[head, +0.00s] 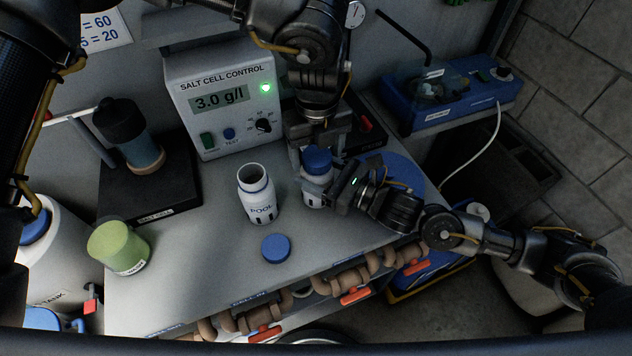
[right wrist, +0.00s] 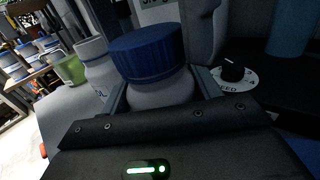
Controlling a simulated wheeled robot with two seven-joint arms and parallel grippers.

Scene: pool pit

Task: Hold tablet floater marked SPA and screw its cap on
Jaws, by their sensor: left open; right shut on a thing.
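A white floater bottle (head: 313,198) with a blue cap (head: 317,158) on its top stands upright on the bench; its marking is hidden. My right gripper (head: 318,186) is shut around the bottle's body below the cap. In the right wrist view the bottle (right wrist: 160,92) sits between the fingers, and the ribbed blue cap (right wrist: 146,52) covers its mouth; I cannot tell how tightly. My left gripper (head: 318,146) is open and points down over the cap, with a finger to each side.
An uncapped floater marked POOL (head: 261,198) stands to the left, with a loose blue cap (head: 276,248) before it. The salt cell control box (head: 222,100) is behind. A green cup (head: 118,247) is at the left. Pipes with orange handles (head: 356,296) run below the front edge.

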